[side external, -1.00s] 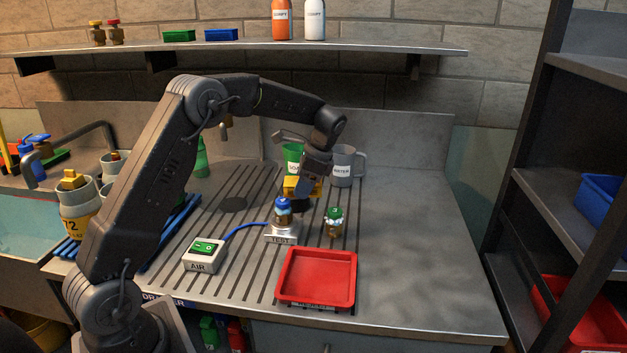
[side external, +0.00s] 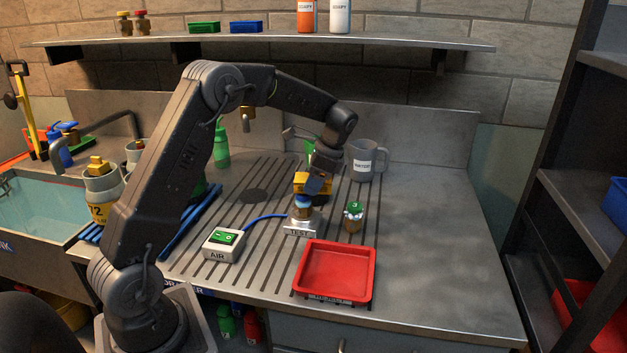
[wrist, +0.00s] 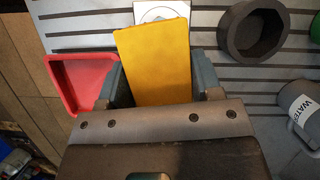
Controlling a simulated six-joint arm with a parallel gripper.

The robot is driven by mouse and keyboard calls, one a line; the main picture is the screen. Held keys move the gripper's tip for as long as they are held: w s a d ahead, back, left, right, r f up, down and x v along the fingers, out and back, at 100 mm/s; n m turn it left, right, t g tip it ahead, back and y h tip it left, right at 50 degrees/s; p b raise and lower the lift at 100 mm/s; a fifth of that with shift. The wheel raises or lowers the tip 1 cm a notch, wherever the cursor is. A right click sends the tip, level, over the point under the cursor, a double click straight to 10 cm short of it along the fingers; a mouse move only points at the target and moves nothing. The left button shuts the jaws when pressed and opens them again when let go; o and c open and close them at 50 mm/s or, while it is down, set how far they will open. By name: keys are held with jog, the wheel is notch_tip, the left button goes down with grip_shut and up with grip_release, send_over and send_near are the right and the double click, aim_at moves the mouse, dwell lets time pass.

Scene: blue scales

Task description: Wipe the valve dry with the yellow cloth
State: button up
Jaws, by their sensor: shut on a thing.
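My gripper (side external: 316,184) is shut on the yellow cloth (side external: 312,180), which looks like a flat, thick pad. The cloth fills the middle of the wrist view (wrist: 155,62), between my two fingers. A valve with a blue top (side external: 303,202) stands on the grey TEST stand (side external: 300,231). The cloth is at or just above this valve's top; I cannot tell whether they touch. A second valve, brass with a green top marked 3 (side external: 354,213), stands upright to the right with white patches, like foam, around it.
A red tray (side external: 335,296) lies in front of the stand. The AIR switch box (side external: 224,244) is at left, with a blue hose to the stand. A grey WATER mug (side external: 362,163) stands behind. The counter at right is clear. A shelf (side external: 260,43) hangs above.

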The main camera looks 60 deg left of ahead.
jog(key=shift+f, duration=0.6)
dwell(0.4)
jog(key=shift+w+d+r, duration=0.1)
jog(key=shift+w+d, duration=0.45)
jog(key=shift+w, duration=0.15)
jog(key=shift+s+a, duration=0.1)
jog(key=shift+s+a, duration=0.45)
jog(key=shift+s, duration=0.15)
jog(key=shift+w, duration=0.1)
